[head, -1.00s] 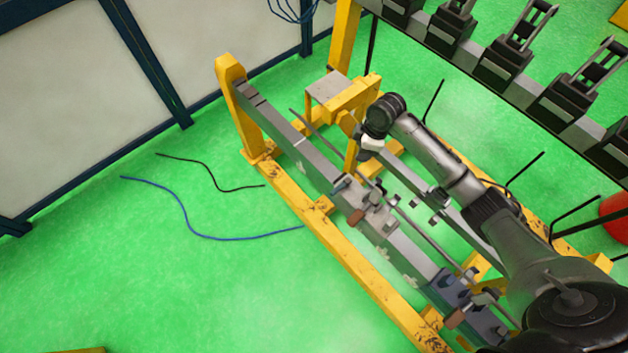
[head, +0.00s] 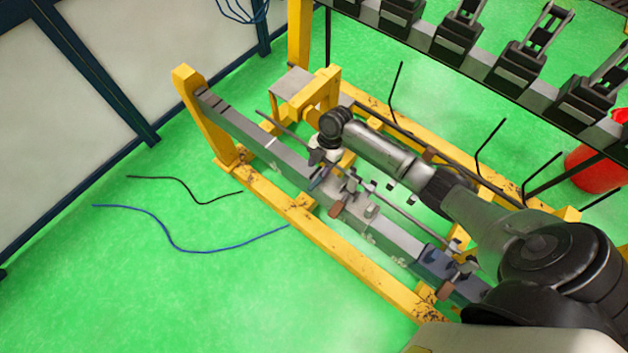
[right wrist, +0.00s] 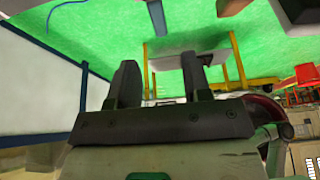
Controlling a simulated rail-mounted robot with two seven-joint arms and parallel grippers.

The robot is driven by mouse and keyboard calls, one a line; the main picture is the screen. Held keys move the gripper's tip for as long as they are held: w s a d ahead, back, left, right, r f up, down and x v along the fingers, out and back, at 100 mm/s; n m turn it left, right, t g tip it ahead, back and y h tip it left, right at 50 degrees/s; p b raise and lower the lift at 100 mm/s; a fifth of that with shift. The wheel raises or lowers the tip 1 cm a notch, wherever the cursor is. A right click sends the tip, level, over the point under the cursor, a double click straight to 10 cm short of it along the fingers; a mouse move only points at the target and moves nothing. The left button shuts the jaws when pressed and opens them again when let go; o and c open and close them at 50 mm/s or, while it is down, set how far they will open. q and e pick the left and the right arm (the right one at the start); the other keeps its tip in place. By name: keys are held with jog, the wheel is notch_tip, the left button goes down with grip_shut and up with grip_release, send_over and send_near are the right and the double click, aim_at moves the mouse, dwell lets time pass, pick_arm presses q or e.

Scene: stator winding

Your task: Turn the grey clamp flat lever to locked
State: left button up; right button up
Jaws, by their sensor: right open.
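The grey clamp (head: 362,211) sits on the long grey beam, about the middle of the head view. Small levers with brown and bluish ends stick out on its left side. A brown-ended lever (head: 336,208) points down toward the front of the picture. A bluish-ended lever (head: 319,178) lies near my gripper. I cannot tell which is the flat lever or its exact angle. My right gripper (head: 318,167) is just above and beside the clamp's upper-left end; contact cannot be made out. In the right wrist view its two dark fingers (right wrist: 160,88) are apart with nothing between them.
A second, blue clamp (head: 437,262) sits lower on the same beam. A yellow frame (head: 350,257) surrounds the beam. A thin rod (head: 405,217) runs alongside. A rack of dark fixtures (head: 457,42) stands at the upper right. Green floor at left is clear except for two cables (head: 185,240).

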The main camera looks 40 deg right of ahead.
aim_at(313, 185)
jog(key=x, duration=0.7)
jog(key=shift+a+f, duration=0.15)
jog(key=shift+f, duration=0.15)
jog(key=shift+c, duration=0.3)
grip_shut()
